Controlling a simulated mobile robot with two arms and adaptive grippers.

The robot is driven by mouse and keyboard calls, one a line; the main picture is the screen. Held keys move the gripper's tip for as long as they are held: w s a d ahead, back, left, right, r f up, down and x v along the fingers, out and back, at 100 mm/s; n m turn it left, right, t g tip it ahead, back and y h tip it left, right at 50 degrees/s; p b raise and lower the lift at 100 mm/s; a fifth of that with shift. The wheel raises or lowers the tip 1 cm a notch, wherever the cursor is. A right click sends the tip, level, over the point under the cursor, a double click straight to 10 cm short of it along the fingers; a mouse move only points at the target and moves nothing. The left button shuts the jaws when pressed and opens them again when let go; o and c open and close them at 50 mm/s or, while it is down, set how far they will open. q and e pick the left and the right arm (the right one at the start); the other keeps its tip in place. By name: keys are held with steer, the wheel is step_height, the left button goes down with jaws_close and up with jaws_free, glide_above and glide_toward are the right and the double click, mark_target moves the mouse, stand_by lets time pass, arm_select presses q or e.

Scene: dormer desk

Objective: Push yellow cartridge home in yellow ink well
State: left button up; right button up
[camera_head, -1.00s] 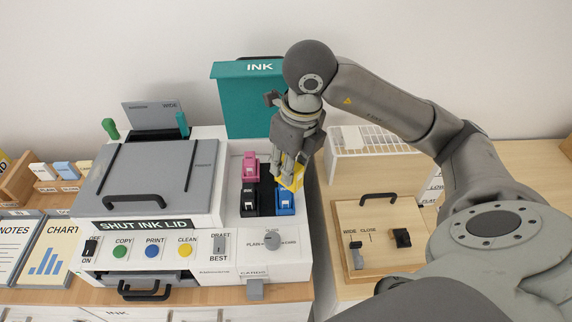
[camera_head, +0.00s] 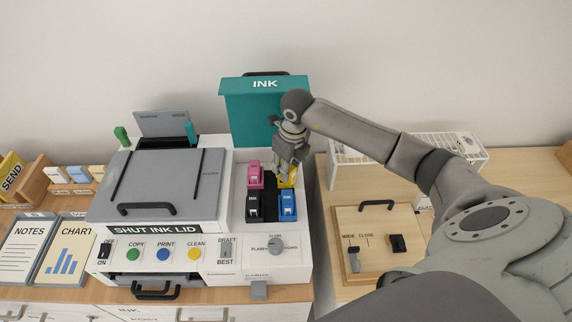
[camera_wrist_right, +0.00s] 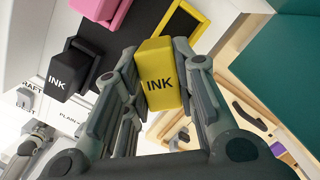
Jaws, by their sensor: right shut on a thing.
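The yellow cartridge (camera_head: 290,178) is at the back right of the dark ink bay (camera_head: 270,197), at the yellow well's place beside the pink cartridge (camera_head: 255,173). My right gripper (camera_head: 285,174) is over it from above and shut on it. In the right wrist view the yellow cartridge (camera_wrist_right: 160,75), marked INK, sits between the two fingers (camera_wrist_right: 158,100). The gripper hides most of it in the head view.
Black (camera_head: 253,207) and blue (camera_head: 287,206) cartridges stand in the front of the bay, close to the gripper. The teal ink lid (camera_head: 265,112) stands raised behind. A knob (camera_head: 276,246) is in front. A wooden board with a handle (camera_head: 378,235) lies to the right.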

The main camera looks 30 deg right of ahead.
steer(key=shift+f, duration=0.35)
arm_select(q)
steer(key=shift+r, duration=0.5)
arm_select(e)
steer(key=shift+f, duration=0.3)
steer(key=o, duration=1.1)
steer(key=shift+f, duration=0.1)
steer(key=shift+c, duration=0.2)
arm_select(q)
steer(key=shift+f, duration=0.1)
